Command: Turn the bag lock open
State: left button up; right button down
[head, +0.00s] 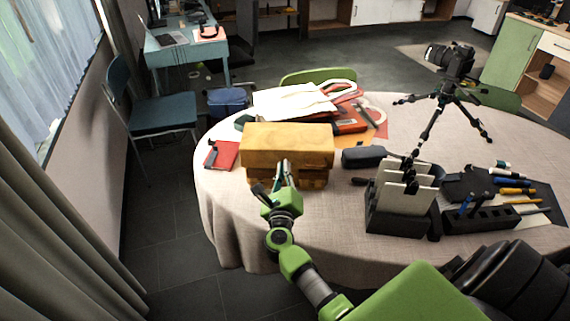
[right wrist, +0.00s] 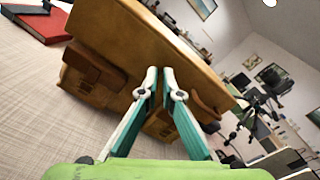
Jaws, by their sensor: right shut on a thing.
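The tan leather bag (head: 287,140) stands on the round table (head: 225,215), its front with darker pockets facing me. It fills the middle of the right wrist view (right wrist: 130,40), where it looks tilted. My right gripper (head: 284,164) is at the middle of the bag's front, just under the flap's lower edge. In the right wrist view its fingertips (right wrist: 160,73) are close together against the bag front, shut on the bag lock. The lock itself is hidden between and behind the fingertips. My left gripper is not in view.
A red notebook (head: 221,155) lies left of the bag. A dark case (head: 364,156) and a black organizer (head: 395,212) stand to its right. A camera on a tripod (head: 447,90) stands farther right. Papers and a white bag (head: 292,102) lie behind.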

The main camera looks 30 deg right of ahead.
jog(key=n+p, duration=0.1)
jog(key=n, duration=0.2)
jog(key=n+p, duration=0.2)
jog(key=n, duration=0.2)
jog(key=f+n+p, duration=0.1)
jog(key=n, duration=0.2)
jog(key=shift+w+a+n+p, duration=0.1)
jog(key=shift+a+n+p, duration=0.15)
jog(key=shift+n+p, duration=0.15)
jog(key=shift+f, duration=0.1)
jog(key=c, duration=2.2)
grip_release()
jog(key=shift+c, duration=0.2)
